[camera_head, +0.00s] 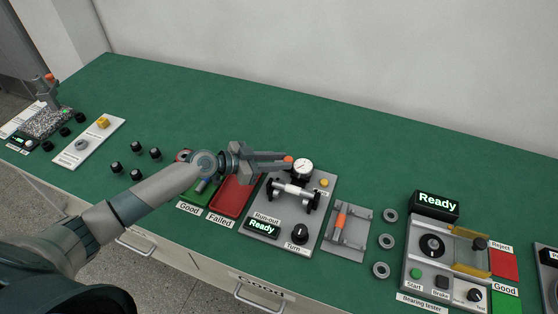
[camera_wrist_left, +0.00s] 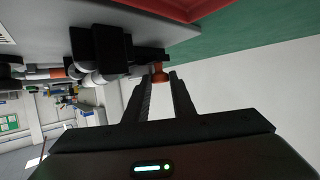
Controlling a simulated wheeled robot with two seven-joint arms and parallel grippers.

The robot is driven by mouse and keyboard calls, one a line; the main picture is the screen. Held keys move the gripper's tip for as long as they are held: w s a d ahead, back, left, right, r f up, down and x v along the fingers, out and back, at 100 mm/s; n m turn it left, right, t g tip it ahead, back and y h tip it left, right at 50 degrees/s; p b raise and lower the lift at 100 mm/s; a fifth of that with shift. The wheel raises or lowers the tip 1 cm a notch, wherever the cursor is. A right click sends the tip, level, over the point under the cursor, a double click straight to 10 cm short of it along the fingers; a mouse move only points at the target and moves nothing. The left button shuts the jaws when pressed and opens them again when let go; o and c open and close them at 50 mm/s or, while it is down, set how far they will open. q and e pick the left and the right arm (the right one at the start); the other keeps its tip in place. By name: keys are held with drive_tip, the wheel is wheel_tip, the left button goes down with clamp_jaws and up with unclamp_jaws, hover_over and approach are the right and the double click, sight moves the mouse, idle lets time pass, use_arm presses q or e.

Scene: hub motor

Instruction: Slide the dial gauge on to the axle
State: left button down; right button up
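The dial gauge (camera_head: 302,167) has a round white face and an orange knob (camera_head: 288,159) at its left. It stands at the back of the grey Run-out fixture (camera_head: 268,212). The axle (camera_head: 293,192), a pale shaft between two dark supports, lies just in front of the gauge. My left gripper (camera_head: 284,160) reaches in from the left, its fingers apart, with the orange knob at its fingertips. In the left wrist view the orange knob (camera_wrist_left: 161,78) shows between the fingertips; I cannot tell whether they touch it. My right gripper is out of view.
A red Failed tray (camera_head: 231,197) and a green Good tray lie below my left arm. A grey holder with an orange-handled tool (camera_head: 340,220), several rings (camera_head: 386,241) and the bearing tester (camera_head: 432,247) are to the right. The green table behind is clear.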

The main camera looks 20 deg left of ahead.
use_arm(q)
drive_tip(key=shift+s+f, duration=0.1)
drive_tip(key=shift+s, duration=1.55)
drive_tip(key=c, duration=1.6)
unclamp_jaws()
drive_tip(key=shift+o, duration=0.4)
drive_tip(key=shift+s+a, duration=0.1)
drive_tip(key=shift+s, duration=0.1)
drive_tip(key=shift+a, duration=0.1)
